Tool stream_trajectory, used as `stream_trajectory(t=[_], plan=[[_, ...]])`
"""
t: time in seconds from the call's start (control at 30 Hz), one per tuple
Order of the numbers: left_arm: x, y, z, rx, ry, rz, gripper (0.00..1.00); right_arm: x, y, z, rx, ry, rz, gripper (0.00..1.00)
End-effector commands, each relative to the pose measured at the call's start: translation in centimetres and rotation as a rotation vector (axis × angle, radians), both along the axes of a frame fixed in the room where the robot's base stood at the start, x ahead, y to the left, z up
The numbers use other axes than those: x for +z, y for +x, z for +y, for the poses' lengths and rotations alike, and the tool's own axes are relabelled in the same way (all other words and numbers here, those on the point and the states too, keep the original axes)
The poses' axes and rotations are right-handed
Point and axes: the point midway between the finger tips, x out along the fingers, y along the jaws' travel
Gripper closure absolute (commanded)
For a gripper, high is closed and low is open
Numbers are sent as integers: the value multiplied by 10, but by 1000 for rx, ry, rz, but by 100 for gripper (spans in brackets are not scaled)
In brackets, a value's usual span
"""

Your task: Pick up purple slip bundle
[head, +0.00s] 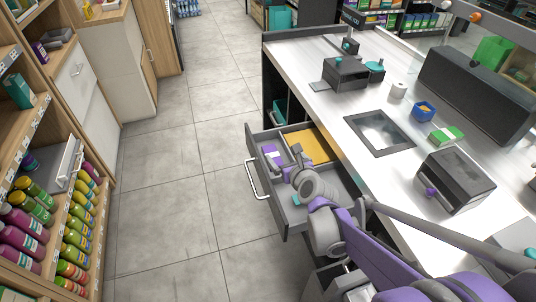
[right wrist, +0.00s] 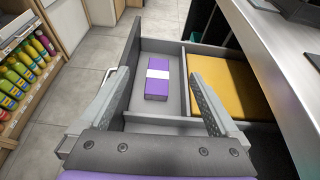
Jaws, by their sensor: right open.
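The purple slip bundle (right wrist: 157,79), a purple block with a white band, lies in the left compartment of an open grey drawer (head: 262,179). It also shows in the head view (head: 271,152), at the far end of that compartment. My right gripper (head: 297,154) is over the drawer, with its fingers apart. In the right wrist view the open fingers of my right gripper (right wrist: 158,92) stand on either side of the bundle's line, with the bundle beyond and between them, untouched as far as I can tell. My left gripper is not in view.
A divider (right wrist: 184,85) separates the bundle from a yellow-orange item (head: 307,147) in the compartment beside it. The drawer's walls surround the bundle. The counter (head: 340,105) rises to the right. Open floor (head: 165,200) lies left, before shelves of bottles.

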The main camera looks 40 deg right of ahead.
Motion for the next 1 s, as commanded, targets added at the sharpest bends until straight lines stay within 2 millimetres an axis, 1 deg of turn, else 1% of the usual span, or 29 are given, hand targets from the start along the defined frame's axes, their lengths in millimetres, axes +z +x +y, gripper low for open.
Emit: stream_trajectory(t=[0.07,0.17,0.4,0.47,0.6,0.77,1.0], plan=[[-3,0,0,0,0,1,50,-5,0,-4,-19,24,-14,3],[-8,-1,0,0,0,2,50,-19,1,-4,-22,28,-16,3],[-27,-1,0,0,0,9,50,-72,1,-3,-20,27,-14,3],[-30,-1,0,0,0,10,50,-84,1,-3,-20,26,-13,3],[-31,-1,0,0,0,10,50,-88,17,-8,-17,26,-13,3],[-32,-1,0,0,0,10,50,-91,25,-10,-17,26,-13,3],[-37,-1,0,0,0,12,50,-104,55,-20,-18,25,-13,3]])
